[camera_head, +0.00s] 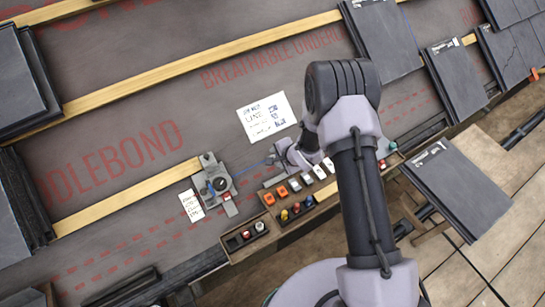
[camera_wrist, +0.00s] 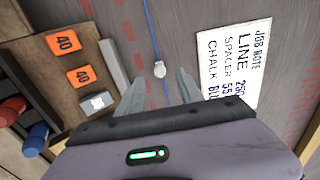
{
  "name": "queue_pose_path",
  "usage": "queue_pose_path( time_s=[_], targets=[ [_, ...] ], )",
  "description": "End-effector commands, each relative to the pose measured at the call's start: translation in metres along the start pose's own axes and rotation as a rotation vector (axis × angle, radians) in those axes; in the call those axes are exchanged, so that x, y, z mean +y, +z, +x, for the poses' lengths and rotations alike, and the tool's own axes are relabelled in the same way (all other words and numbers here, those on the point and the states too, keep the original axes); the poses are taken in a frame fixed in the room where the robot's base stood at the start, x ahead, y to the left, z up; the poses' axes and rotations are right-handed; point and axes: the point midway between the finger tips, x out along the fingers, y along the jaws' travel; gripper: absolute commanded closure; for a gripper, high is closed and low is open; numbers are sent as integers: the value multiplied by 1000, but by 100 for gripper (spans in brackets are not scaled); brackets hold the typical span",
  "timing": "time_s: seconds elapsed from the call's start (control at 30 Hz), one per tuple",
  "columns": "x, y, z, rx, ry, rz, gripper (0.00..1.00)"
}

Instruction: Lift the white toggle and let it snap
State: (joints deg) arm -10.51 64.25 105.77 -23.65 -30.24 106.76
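The white toggle (camera_wrist: 159,69) is a small pale knob on a thin blue line (camera_wrist: 152,35) over the dark grey underlay. It shows in the wrist view, just ahead of and between my fingertips. My gripper (camera_wrist: 161,80) is open, with one finger on each side of the toggle and nothing visibly held. In the head view my gripper (camera_head: 283,160) is low over the roof beside the wooden tray, and I cannot make out the toggle there. The blue line (camera_head: 252,162) runs left towards a grey reel device (camera_head: 217,184) on the batten end.
A wooden tray (camera_head: 238,258) holds orange, white and coloured pieces; orange blocks marked 40 (camera_wrist: 65,42) show close in the wrist view. A job note (camera_wrist: 232,62) lies right of the toggle. Slates (camera_head: 384,35) and battens (camera_head: 190,62) lie around. Bare underlay lies up-left.

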Motion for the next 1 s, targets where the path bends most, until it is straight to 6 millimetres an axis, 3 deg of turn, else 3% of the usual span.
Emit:
queue_pose_path(
  time_s=[0.17,0.6,1.0],
  targets=[
    [0,0,-1,0,0,0,56],
    [-2,0,-58,0,0,0,56],
    [0,0,-60,0,0,0,56]
  ],
)
